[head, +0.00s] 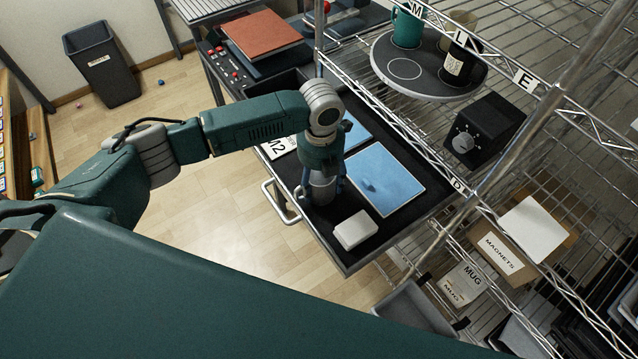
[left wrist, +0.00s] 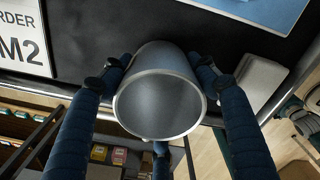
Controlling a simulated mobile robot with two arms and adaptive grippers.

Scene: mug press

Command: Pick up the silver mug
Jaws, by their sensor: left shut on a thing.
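The silver mug (left wrist: 160,100) fills the middle of the left wrist view, its open rim facing the camera. The blue fingers of my left gripper (left wrist: 158,72) press on it from both sides. In the head view the silver mug (head: 320,190) is at the end of my left arm, over the near left part of the black drawer tray, partly covered by my left gripper (head: 322,178). I cannot tell whether its base touches the tray. My right gripper is not in view.
The black tray (head: 420,205) also holds blue sheets (head: 385,184), a white block (head: 352,230) and an M2 card (head: 278,147). A wire shelf to the right bears a round turntable (head: 385,50) with mugs and a black dial box (head: 485,130). Open floor lies left.

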